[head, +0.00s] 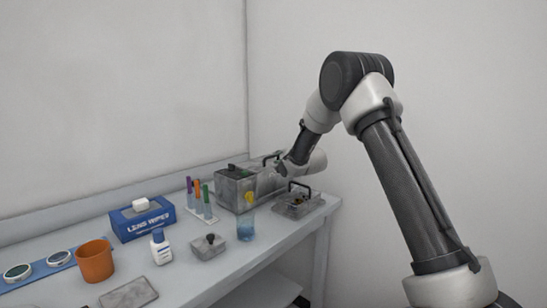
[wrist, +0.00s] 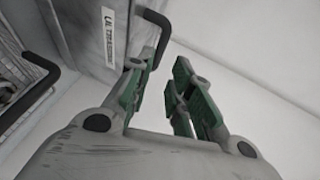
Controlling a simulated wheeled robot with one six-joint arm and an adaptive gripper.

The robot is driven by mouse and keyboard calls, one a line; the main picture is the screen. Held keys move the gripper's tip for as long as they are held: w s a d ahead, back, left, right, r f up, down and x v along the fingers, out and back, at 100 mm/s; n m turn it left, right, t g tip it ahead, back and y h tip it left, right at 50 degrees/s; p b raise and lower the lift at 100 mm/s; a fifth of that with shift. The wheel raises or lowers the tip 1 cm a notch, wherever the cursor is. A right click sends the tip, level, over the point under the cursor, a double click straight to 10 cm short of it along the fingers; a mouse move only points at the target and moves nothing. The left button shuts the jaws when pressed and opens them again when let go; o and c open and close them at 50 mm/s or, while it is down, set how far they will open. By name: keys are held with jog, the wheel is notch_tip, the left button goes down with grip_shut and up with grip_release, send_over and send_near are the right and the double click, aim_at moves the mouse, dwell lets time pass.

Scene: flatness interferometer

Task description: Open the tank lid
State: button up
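The tank seems to be the grey metal box (head: 236,190) at the back right of the bench in the head view. A black bar handle (head: 271,156) shows just behind its right part. In the wrist view, a grey panel (wrist: 85,25) with a partly legible white label bears a black bent handle (wrist: 163,22). My gripper (wrist: 164,72) is open, its green-padded fingers apart. The handle's lower end reaches close to the left fingertip; I cannot tell whether they touch. In the head view my gripper (head: 283,168) is small and partly hidden by my wrist.
A grey block with a black handle (head: 297,200) sits at the bench's right end. The wall is close behind.

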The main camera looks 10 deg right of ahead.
aim_at(272, 157)
jog(key=x, duration=0.9)
jog(key=shift+s+a+f, duration=0.1)
jog(key=shift+a+f, duration=0.05)
grip_shut()
